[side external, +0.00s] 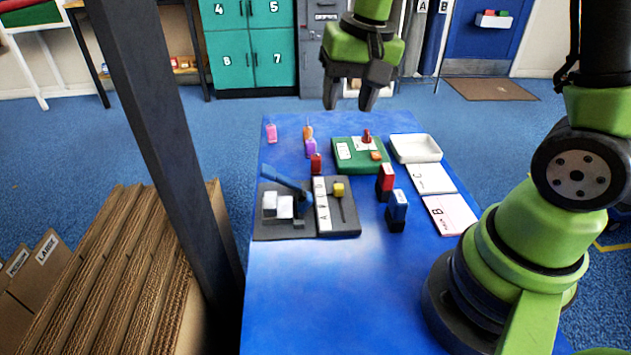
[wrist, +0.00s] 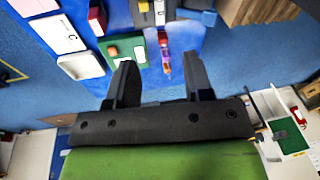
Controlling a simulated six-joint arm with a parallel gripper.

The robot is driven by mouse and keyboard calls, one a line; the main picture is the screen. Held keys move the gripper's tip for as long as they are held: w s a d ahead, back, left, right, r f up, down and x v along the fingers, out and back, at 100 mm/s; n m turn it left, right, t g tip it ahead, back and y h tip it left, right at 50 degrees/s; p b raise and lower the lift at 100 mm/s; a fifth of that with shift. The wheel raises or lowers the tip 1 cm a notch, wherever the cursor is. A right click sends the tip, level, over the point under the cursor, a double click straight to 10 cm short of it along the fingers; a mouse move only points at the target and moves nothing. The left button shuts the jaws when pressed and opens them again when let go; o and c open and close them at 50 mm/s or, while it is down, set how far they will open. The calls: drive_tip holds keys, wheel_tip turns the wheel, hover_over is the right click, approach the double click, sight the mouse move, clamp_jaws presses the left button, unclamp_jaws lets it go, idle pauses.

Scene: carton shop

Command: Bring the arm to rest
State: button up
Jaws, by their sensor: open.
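My gripper (side external: 350,92) hangs above the far end of the blue table (side external: 310,290) in the side view. Its dark fingers point down, stand apart and hold nothing. In the wrist view my gripper (wrist: 160,82) also shows open, with a gap between the fingers. It is clear of the things on the table.
A dark post (side external: 165,130) and stacked cardboard (side external: 120,270) are at left.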

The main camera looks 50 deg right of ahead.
drive_tip(key=s+a+r+n+t+y, duration=0.1)
drive_tip(key=s+a+r+t, duration=0.1)
drive_tip(key=s+r, duration=0.2)
drive_tip(key=s+a+r+n+t, duration=0.2)
drive_tip(key=s+r, duration=0.3)
drive_tip(key=s, duration=0.5)
drive_tip(key=shift+a+r+n+t+y, duration=0.2)
drive_tip(key=shift+a+n+t+y, duration=0.15)
drive_tip(key=shift+a, duration=0.45)
